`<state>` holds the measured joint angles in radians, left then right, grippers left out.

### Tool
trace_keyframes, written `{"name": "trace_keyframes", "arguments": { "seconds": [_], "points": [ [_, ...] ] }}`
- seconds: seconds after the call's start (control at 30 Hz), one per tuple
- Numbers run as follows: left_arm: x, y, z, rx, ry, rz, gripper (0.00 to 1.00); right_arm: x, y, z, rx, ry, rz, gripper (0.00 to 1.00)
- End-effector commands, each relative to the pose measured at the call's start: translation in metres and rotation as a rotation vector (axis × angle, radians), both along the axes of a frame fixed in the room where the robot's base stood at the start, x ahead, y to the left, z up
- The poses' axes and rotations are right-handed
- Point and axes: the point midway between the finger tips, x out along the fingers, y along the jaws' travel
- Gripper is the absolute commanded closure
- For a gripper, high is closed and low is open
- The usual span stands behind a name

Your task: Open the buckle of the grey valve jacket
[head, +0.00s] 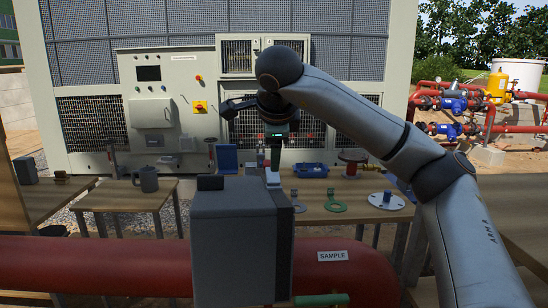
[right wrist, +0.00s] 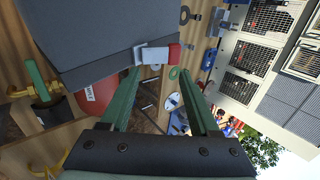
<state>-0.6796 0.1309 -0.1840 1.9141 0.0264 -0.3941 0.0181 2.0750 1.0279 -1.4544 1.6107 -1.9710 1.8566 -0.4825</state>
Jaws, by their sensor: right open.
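The grey valve jacket (head: 235,240) is a box-shaped cover around the red pipe in the head view. It also fills the upper left of the right wrist view (right wrist: 100,30). Its buckle (right wrist: 152,54) shows there as a silver plate with a red tab (right wrist: 174,54) at the jacket's edge. My right gripper (right wrist: 160,72) is open and empty, with green fingers. The buckle appears between and just beyond its fingertips; I cannot tell whether they touch. In the head view my right arm reaches in from the right, its hand above and behind the jacket. My left gripper is not in view.
The red pipe (head: 110,265) with a SAMPLE label runs across the front. Behind it, a wooden table (head: 340,212) holds a blue tray (head: 310,170), a green ring (head: 322,207) and a white disc (head: 387,201).

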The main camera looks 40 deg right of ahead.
Motion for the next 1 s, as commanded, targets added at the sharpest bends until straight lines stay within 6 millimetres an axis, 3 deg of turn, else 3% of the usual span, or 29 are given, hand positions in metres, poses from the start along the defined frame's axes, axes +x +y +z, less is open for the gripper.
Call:
{"name": "trace_keyframes", "arguments": {
  "seconds": [0.23,0.77,1.0],
  "points": [
    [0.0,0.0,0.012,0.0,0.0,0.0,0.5,-0.013,0.012,0.023,0.0,-0.001,0.002,0.38],
    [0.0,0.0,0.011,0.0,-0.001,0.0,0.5,-0.019,0.017,0.03,-0.001,-0.002,0.001,0.38],
    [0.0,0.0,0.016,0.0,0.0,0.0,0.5,-0.037,0.031,0.061,-0.002,-0.005,0.001,0.38]
  ]
}}
